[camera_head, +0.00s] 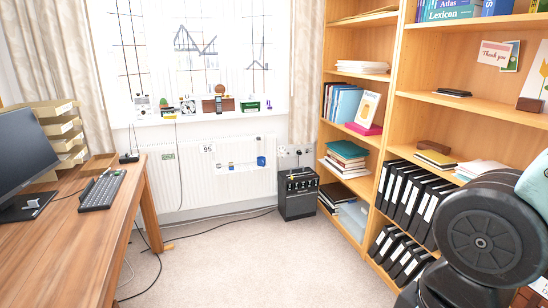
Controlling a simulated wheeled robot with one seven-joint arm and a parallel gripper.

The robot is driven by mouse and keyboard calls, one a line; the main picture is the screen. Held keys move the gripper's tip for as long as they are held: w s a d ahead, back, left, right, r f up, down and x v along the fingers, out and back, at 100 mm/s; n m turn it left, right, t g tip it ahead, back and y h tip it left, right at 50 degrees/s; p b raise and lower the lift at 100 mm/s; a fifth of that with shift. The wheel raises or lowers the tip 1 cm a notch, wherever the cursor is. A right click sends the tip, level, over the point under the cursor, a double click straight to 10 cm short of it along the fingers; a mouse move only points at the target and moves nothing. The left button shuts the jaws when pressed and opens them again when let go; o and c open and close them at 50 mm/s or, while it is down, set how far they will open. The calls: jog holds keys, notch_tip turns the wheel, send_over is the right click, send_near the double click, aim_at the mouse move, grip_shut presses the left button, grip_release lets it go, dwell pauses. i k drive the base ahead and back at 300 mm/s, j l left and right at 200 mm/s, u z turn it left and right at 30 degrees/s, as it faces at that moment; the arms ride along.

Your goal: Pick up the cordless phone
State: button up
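Black and teal links of my arm fill the lower right of the head view. My gripper is not in view.
The windowsill (150,122) holds several small items, including a green box (250,106). A wooden desk (75,245) with a keyboard (102,190) and monitor (22,155) stands left. A bookcase (390,80) stands right. A black box (297,194) sits by the radiator. Carpet (255,255) between is clear.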

aim_at(218, 100)
jog(key=i+u, duration=0.25)
jog(key=i, duration=0.7)
jog(key=i+l+u, duration=0.15)
jog(key=i+u, duration=0.15)
jog(key=i, duration=0.6)
jog(key=i+u, duration=0.2)
jog(key=i, duration=0.45)
jog(key=i+l+u, duration=0.15)
jog(key=i, duration=0.5)
jog(key=i+l+u, duration=0.2)
jog(key=i, duration=0.5)
jog(key=i+u, duration=0.7)
jog(key=i+l, duration=0.05)
